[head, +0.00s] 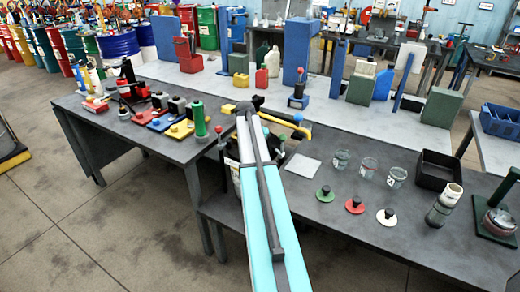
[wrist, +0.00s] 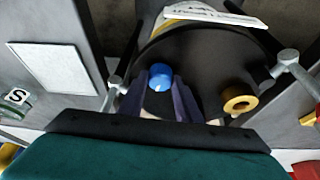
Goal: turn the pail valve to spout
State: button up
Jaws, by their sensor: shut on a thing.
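In the wrist view, the pail's dark round top (wrist: 205,60) fills the upper middle, with a paper label at its far edge. A blue knob (wrist: 160,77) stands on it, taken as the valve handle. My gripper (wrist: 160,88) has its two dark fingers on either side of this knob and is shut on it. A brass ring-shaped opening (wrist: 240,101) sits to the right, apart from the fingers. Which way the valve points cannot be told. In the head view my arm covers most of the pail and the fingers.
A white square plate (head: 302,168) lies right of my arm. Glass jars (head: 368,168) and green, red and white knobbed discs (head: 355,205) stand farther right, near a black tray (head: 436,171). Blocks and a green bottle (head: 199,120) crowd the table on the left.

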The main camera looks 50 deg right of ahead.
jog(key=o, duration=1.1)
jog(key=shift+c, duration=0.2)
jog(key=shift+r, duration=0.1)
jog(key=shift+b+v, duration=0.35)
jog(key=shift+v, duration=0.55)
jog(key=b+v, duration=0.1)
jog(key=v, duration=0.2)
jog(key=s+a+b, duration=0.2)
jog(key=a+b, duration=0.1)
jog(key=a, duration=0.8)
jog(key=shift+a, duration=0.4)
